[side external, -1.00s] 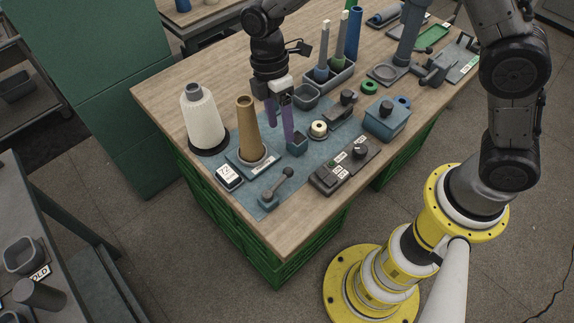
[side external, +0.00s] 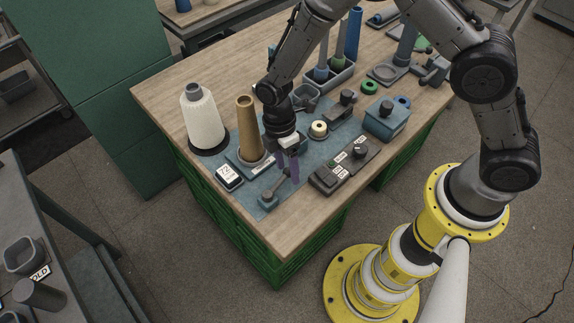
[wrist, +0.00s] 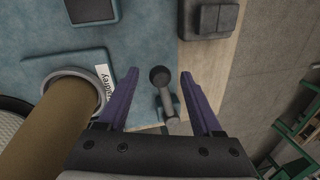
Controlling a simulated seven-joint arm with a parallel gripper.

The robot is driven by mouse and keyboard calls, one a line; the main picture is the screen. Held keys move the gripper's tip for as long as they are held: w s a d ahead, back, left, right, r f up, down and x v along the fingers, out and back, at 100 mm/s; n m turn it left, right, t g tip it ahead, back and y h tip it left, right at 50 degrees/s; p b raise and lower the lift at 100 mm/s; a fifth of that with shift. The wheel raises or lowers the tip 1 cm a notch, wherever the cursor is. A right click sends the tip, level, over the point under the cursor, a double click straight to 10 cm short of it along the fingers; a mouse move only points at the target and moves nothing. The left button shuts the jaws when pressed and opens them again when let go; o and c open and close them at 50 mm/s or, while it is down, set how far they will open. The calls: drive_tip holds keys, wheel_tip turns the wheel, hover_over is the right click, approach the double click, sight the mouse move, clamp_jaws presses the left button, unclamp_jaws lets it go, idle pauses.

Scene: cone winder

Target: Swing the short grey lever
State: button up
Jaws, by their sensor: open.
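The short grey lever (side external: 276,191) stands on a small base near the front corner of the blue mat (side external: 240,193). In the wrist view its round knob (wrist: 160,76) and arm lie between my two purple fingers. My gripper (side external: 287,172) points down over the knob end of the lever in the side view. In the wrist view my gripper (wrist: 160,75) is open, with a visible gap on each side of the knob. I cannot tell whether the fingertips are low enough to straddle it.
A brown cone (side external: 247,130) stands left of my gripper, and a white yarn cone (side external: 202,120) stands farther left. A dark control box (side external: 345,166) with a knob is to the right. The wooden table edge (side external: 285,250) is close in front of the lever.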

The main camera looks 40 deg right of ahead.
drive_tip(key=shift+c, duration=0.4)
clamp_jaws()
idle(1.1)
